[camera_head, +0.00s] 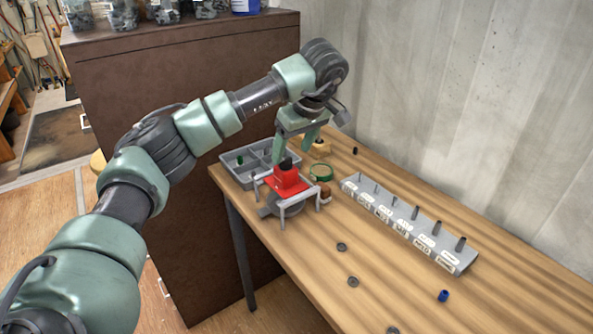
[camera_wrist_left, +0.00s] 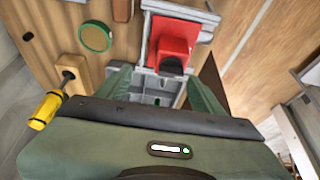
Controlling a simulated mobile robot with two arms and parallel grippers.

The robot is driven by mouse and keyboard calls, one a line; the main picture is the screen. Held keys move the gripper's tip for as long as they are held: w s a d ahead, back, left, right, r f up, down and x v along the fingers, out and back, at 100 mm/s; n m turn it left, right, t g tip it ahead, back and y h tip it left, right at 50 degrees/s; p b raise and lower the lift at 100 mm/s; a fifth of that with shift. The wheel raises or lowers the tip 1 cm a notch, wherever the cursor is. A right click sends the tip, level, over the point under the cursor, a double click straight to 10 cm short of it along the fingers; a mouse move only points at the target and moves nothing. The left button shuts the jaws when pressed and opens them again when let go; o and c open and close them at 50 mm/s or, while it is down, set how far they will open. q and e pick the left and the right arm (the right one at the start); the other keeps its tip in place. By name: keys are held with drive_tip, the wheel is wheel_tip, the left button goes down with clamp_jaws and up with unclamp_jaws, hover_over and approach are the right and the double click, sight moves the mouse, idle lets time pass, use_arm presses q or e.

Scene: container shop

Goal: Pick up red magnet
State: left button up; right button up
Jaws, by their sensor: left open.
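The red magnet (camera_head: 287,181) is a red block with a black knob on top. It sits on a small grey stand with legs, near the left edge of the wooden table. It also shows in the left wrist view (camera_wrist_left: 174,36), at the upper middle, just beyond my fingers. My left gripper (camera_head: 292,148) is open and empty, pointing down above and slightly behind the magnet, over the grey divided tray (camera_head: 232,172). Its fingers (camera_wrist_left: 161,86) stand either side of part of the tray in the wrist view. My right gripper is not in view.
A green round item (camera_head: 321,172) lies right of the magnet. A yellow-handled tool (camera_wrist_left: 45,110) lies near my gripper. A grey labelled rack (camera_head: 405,223) with several upright pegs stands along the table. Small rings and a blue piece (camera_head: 443,296) lie in front. A brown cabinet (camera_head: 150,130) stands left.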

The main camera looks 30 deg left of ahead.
sight(285, 160)
use_arm(q)
drive_tip(key=shift+s+a+f, duration=0.2)
drive_tip(key=shift+a+f, duration=0.05)
drive_tip(key=shift+f, duration=0.15)
drive_tip(key=shift+s+a+f+p, duration=0.2)
drive_tip(key=shift+a+f+p, duration=0.1)
drive_tip(key=shift+f, duration=0.35)
drive_tip(key=shift+s+a+f+p, duration=0.2)
drive_tip(key=shift+a+f+p, duration=0.1)
drive_tip(key=shift+f, duration=0.3)
drive_tip(key=x, duration=0.2)
drive_tip(key=shift+w+f, duration=0.1)
drive_tip(key=shift+f, duration=0.25)
drive_tip(key=shift+a+f+p, duration=0.2)
drive_tip(key=shift+f+p, duration=0.1)
drive_tip(key=shift+f, duration=0.05)
clamp_jaws()
drive_tip(key=shift+w, duration=0.1)
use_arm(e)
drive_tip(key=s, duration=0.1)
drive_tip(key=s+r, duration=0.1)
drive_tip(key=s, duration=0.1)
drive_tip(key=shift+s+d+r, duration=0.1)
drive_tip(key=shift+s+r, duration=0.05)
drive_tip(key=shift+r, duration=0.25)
